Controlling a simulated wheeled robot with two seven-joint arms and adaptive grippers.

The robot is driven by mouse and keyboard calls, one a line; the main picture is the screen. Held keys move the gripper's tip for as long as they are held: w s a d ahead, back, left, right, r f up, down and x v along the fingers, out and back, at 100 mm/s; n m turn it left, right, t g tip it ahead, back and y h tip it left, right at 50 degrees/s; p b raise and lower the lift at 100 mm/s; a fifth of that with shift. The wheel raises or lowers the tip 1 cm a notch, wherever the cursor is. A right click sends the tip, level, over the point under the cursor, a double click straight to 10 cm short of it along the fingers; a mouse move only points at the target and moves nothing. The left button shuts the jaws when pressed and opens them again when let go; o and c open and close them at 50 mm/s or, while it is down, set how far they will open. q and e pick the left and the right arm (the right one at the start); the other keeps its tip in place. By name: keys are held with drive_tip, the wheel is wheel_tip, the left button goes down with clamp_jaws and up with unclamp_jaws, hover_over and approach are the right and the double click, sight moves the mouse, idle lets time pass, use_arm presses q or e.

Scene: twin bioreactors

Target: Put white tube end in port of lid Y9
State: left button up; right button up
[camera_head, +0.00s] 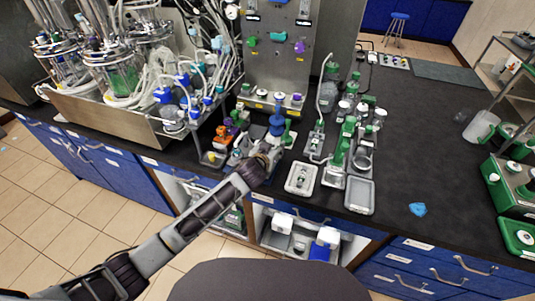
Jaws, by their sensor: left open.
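My left arm comes in from the lower left, and my left gripper (266,156) is over the front edge of the bench, beside small coloured bottles. The jaws are small and partly covered by my wrist; they are open, and I see nothing held in them. A white tube (320,98) hangs in a curve beside the steel panel, near the green-capped bottles. Whether this is the task's tube, and where its free end lies, I cannot tell. The lid labels are too small to read, so I cannot pick out lid Y9. My right gripper is not in view.
Twin bioreactors with a green-filled vessel (122,80) and many tubes stand at the left. A blue-capped bottle (277,122) is close to my gripper. The dark bench (430,125) is mostly clear to the right, with a blue piece (417,209).

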sight(274, 148)
use_arm(q)
drive_tip(key=shift+f, duration=0.1)
drive_tip(key=shift+b, duration=0.35)
drive_tip(key=shift+v, duration=1.85)
drive_tip(key=shift+s+r, duration=0.35)
drive_tip(key=shift+s, duration=0.4)
drive_tip(key=shift+v, duration=0.9)
drive_tip(key=v, duration=0.6)
drive_tip(key=shift+s+r, duration=0.2)
drive_tip(key=shift+s, duration=0.05)
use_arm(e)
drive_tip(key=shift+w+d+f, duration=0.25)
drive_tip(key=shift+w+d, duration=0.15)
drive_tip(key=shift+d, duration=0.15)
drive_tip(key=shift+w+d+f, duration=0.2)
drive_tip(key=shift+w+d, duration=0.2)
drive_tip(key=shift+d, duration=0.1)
